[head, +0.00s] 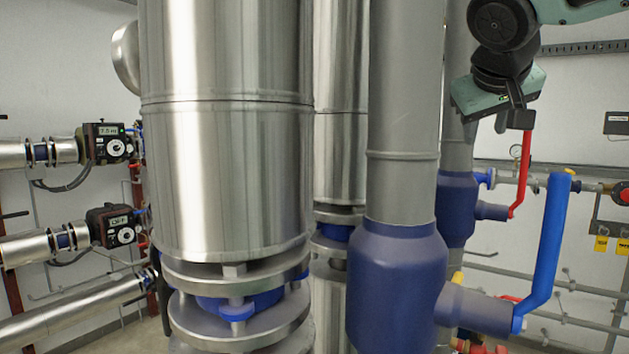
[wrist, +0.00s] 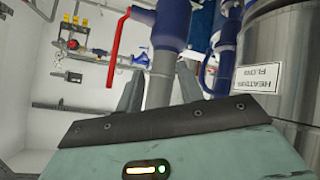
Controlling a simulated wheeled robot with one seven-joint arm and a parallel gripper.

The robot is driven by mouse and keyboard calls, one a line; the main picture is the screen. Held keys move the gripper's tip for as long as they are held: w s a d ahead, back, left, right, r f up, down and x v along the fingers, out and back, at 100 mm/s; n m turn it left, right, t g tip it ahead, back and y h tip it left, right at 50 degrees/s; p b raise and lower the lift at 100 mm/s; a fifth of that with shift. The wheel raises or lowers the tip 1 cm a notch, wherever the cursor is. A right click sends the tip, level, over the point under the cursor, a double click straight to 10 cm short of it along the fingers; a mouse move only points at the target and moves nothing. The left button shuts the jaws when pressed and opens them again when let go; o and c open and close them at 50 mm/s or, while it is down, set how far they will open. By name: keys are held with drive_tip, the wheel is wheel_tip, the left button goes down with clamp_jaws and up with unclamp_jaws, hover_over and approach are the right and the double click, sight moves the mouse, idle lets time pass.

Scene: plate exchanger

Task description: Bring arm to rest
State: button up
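My gripper (head: 514,118) hangs at the upper right of the head view, with a teal body and dark finger parts. In the wrist view its two grey fingers (wrist: 160,80) stand apart with nothing held between them. The pipe seen through the gap is behind them. In the head view a red valve lever (head: 523,175) shows directly below the fingers; I cannot tell there whether they touch. In the wrist view the red lever (wrist: 117,48) appears to the left of the fingers and clear of them.
A large blue valve lever (head: 548,245) stands upright at the right. Grey pipes with blue valve bodies (head: 397,285) and a wide steel cylinder (head: 228,180) fill the middle. Controllers (head: 104,142) sit on pipes at the left. A small pressure gauge (head: 516,151) is beside the red lever.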

drive_tip(key=s+d+f+n+g+y, duration=0.1)
drive_tip(key=s+f+g, duration=0.1)
drive_tip(key=f, duration=0.8)
drive_tip(key=s+d+f+g+y, duration=0.1)
drive_tip(key=s+f+g, duration=0.1)
drive_tip(key=f, duration=0.7)
drive_tip(key=s+d+f+m+g+y, duration=0.1)
drive_tip(key=s+f+g, duration=0.1)
drive_tip(key=s+f, duration=0.55)
drive_tip(key=s+d+f+g+y, duration=0.15)
drive_tip(key=s+f, duration=0.35)
drive_tip(key=f, duration=0.6)
drive_tip(key=s+a+f+n+g+b, duration=0.1)
drive_tip(key=s+a+f+n+b, duration=0.2)
drive_tip(key=s+a+f+b, duration=0.3)
drive_tip(key=s+a+f+n+g+b, duration=0.1)
drive_tip(key=s+a+f+n+b, duration=0.3)
drive_tip(key=s+a+f+b, duration=0.3)
drive_tip(key=a+f+b, duration=0.5)
drive_tip(key=f+b, duration=0.2)
drive_tip(key=b, duration=0.3)
drive_tip(key=shift+f, duration=0.1)
